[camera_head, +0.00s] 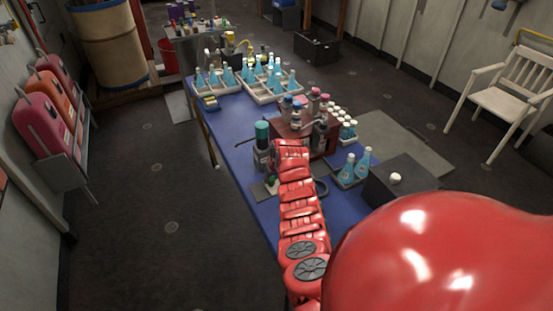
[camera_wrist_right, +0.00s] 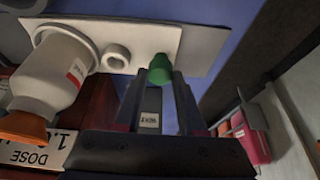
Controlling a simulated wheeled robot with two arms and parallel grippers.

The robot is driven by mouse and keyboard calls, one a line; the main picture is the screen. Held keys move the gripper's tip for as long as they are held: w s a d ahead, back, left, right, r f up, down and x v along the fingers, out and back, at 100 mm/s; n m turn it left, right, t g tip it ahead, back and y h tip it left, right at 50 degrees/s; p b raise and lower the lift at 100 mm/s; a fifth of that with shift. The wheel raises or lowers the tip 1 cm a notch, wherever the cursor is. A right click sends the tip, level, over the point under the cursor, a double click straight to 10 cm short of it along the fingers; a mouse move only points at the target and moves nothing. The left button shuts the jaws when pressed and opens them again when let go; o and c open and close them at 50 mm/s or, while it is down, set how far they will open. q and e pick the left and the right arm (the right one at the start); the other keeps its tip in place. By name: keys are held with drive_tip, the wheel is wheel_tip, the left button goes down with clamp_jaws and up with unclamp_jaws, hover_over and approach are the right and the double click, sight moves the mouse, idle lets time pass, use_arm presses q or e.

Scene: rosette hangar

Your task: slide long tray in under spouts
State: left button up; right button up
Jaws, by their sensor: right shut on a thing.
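A long pale tray (camera_wrist_right: 205,45) lies flat on the blue table in the right wrist view. A green knob (camera_wrist_right: 160,66) stands on it, between the fingertips of my right gripper (camera_wrist_right: 158,80), which is shut on it. In the head view the right gripper (camera_head: 271,182) is low at the table's near left edge, partly hidden by my red arm. Only a grey corner of the tray (camera_head: 259,191) shows there. A white bottle with an orange tip (camera_wrist_right: 58,72) and a small white ring (camera_wrist_right: 117,57) are beside the knob. I cannot make out the spouts clearly. My left gripper is out of view.
A dark red stand (camera_head: 288,127) with several bottles is just beyond the gripper, beside a teal-capped bottle (camera_head: 262,132). Blue flasks (camera_head: 347,170) and a dark box (camera_head: 400,182) stand to the right. White trays of flasks (camera_head: 272,91) are farther back. The table's middle left (camera_head: 230,125) is clear.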

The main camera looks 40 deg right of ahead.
drive_tip(key=shift+s+d+f+b, duration=0.1)
drive_tip(key=shift+s+d+b, duration=0.15)
drive_tip(key=shift+d+b, duration=0.8)
drive_tip(key=shift+s+d+b, duration=0.2)
drive_tip(key=shift+d+b, duration=0.7)
drive_tip(key=shift+d, duration=0.15)
drive_tip(key=shift+s+d+b, duration=0.25)
drive_tip(key=shift+d+b, duration=0.6)
drive_tip(key=shift+b, duration=0.1)
drive_tip(key=shift+s+d+b, duration=0.2)
drive_tip(key=shift+d+b, duration=0.6)
drive_tip(key=shift+b, duration=0.1)
drive_tip(key=shift+d, duration=0.3)
drive_tip(key=o, duration=1)
drive_tip(key=shift+r, duration=1.45)
drive_tip(key=shift+r+p, duration=0.6)
drive_tip(key=shift+r, duration=1.55)
